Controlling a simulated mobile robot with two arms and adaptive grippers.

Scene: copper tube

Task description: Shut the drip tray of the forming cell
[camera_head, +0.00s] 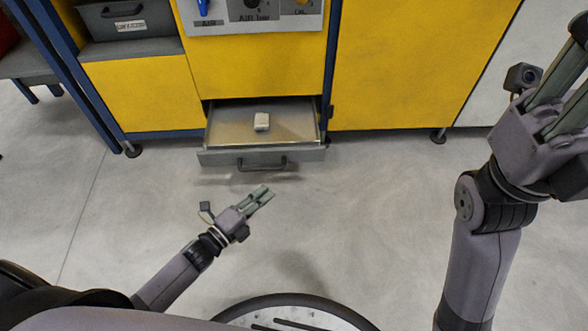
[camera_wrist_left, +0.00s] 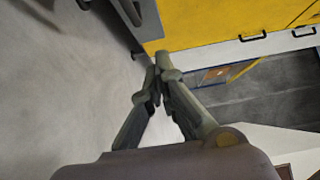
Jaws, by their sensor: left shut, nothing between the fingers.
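The drip tray (camera_head: 226,158) is a shallow grey metal drawer at the bottom of the yellow forming cell (camera_head: 255,70). It stands pulled out, its inside showing. Its front has a dark bar handle (camera_head: 262,163). A small white block (camera_head: 262,121) lies inside the tray. My left gripper (camera_head: 264,194) is shut and empty, in front of the tray and apart from its handle. In the left wrist view its fingers (camera_wrist_left: 156,78) meet at their tips.
A grey control panel (camera_head: 255,18) with a blue knob is above. A dark bin (camera_head: 125,20) sits on a shelf at the upper left. The cell's feet (camera_head: 133,150) stand beside the tray. The concrete floor (camera_head: 370,200) in front is clear.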

